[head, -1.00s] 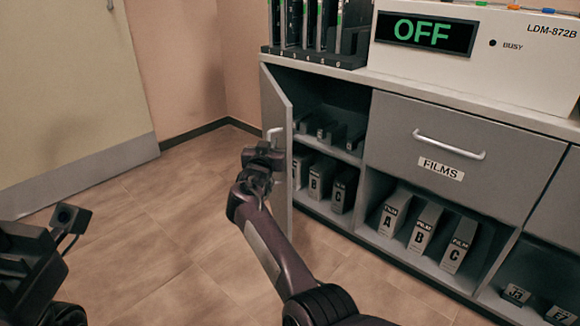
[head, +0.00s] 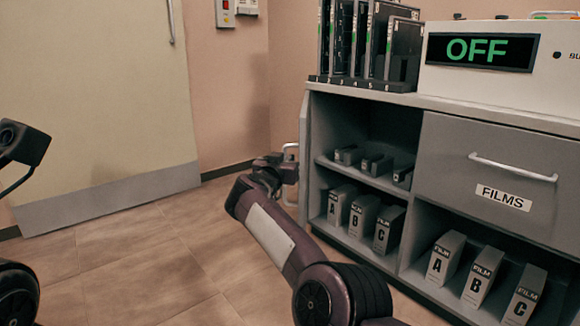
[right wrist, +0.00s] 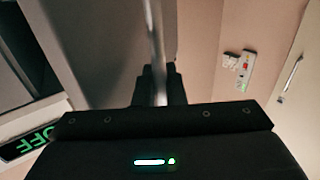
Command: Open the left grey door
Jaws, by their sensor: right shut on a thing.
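The left grey door (head: 303,150) stands swung out from the left end of the cabinet, seen nearly edge-on in the head view. The compartment behind it is exposed. Its pale bar handle (head: 291,151) is on the door's outer side. My right gripper (head: 287,172) is shut on this handle; the right wrist view shows the metal bar (right wrist: 155,45) running between the dark fingers (right wrist: 156,88). Parts of my left arm show at the left edge of the head view, but its fingers are out of view.
The open compartment holds small boxes on its shelf (head: 350,178) and film boxes below. A drawer labelled FILMS (head: 510,165) is to the right. A white unit reading OFF (head: 555,78) and a black rack (head: 365,82) stand on top. Floor (head: 150,250) left of the door is clear.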

